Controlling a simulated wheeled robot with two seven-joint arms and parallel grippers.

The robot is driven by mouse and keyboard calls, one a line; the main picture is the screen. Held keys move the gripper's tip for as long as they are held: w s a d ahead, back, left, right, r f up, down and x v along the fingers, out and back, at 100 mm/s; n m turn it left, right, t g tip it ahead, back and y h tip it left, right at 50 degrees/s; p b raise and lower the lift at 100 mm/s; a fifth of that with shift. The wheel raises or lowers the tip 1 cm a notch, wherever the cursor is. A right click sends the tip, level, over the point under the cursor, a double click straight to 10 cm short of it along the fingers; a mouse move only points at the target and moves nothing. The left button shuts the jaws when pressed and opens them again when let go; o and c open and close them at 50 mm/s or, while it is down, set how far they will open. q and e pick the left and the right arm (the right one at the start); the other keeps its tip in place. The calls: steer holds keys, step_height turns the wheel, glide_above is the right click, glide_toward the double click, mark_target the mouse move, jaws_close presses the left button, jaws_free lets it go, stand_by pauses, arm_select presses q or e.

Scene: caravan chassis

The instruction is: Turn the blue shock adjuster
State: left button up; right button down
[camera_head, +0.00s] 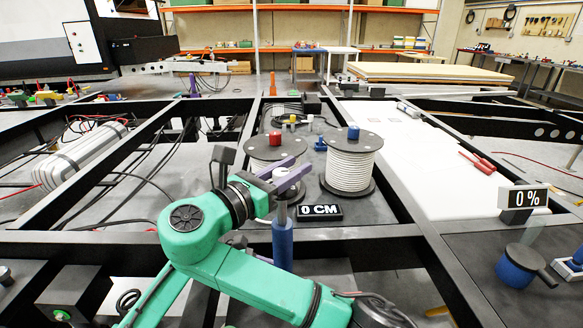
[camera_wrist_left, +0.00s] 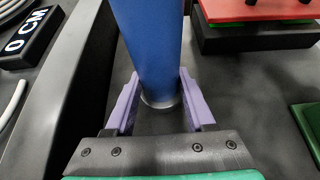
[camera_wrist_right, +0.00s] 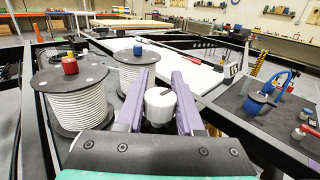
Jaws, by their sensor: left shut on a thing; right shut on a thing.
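The blue shock adjuster (camera_head: 282,245) is an upright blue cylinder in front of the near frame beam, with a grey rod and a pale cap above. In the left wrist view the blue cylinder (camera_wrist_left: 152,40) stands between the purple fingers of my left gripper (camera_wrist_left: 158,88), shut on it. In the right wrist view the white cap (camera_wrist_right: 160,104) with a dark slot sits between the fingers of my right gripper (camera_wrist_right: 163,74), shut on it.
A sign reading "0 CM" (camera_head: 319,211) stands just right of the rod. Two cable spools (camera_head: 350,165) stand behind. Black frame beams (camera_head: 370,234) surround the area. A "0 %" sign (camera_head: 523,198) and a blue pot-like part (camera_head: 515,268) are at the right.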

arm_select(q)
steer(key=shift+s+f, duration=0.1)
steer(key=shift+f, duration=0.1)
arm_select(e)
steer(key=shift+f, duration=0.15)
arm_select(q)
steer(key=shift+a, duration=0.1)
arm_select(e)
steer(key=c, duration=0.5)
jaws_free()
steer(key=shift+c, duration=0.2)
step_height(320, 180, up, 10)
arm_select(q)
steer(key=o, duration=1.1)
steer(key=shift+c, duration=0.2)
